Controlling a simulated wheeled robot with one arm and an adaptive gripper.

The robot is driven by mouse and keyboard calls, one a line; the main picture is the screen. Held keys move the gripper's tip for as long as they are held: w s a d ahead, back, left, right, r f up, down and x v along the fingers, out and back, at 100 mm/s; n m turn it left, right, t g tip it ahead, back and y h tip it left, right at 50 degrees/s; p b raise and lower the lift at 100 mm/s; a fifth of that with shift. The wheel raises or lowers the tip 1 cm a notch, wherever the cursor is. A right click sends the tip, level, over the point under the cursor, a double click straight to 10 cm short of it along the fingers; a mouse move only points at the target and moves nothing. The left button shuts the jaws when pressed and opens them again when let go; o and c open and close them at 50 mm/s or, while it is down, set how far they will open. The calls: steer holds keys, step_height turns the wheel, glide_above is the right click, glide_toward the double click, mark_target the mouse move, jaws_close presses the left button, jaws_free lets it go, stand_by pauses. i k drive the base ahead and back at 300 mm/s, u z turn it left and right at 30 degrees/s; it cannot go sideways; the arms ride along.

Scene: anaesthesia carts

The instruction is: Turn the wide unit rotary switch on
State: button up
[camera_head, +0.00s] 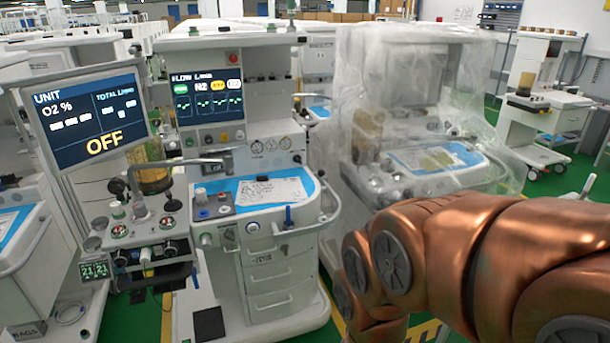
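The wide anaesthesia unit (262,250) stands left of centre, a white cart with a blue-topped work surface and drawers. Its left screen (92,115) reads "UNIT", "O2 %" and a large yellow "OFF". A second screen (208,95) on its column is lit with flow readings. Round knobs show on the front edge, one at the left (206,239) and one nearer the middle (253,227). Which of these is the rotary switch, and its setting, is too small to tell. My copper arm fills the lower right. My gripper is not in view.
A plastic-wrapped unit (400,120) stands close on the right of the wide unit, behind my arm. Another white cart (540,110) is at the far right. More carts crowd the left and back. Green floor (575,180) shows at the right.

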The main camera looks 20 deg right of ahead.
mark_target(296, 158)
steer(key=u, duration=0.95)
steer(key=i, duration=1.45)
steer(key=z, duration=0.8)
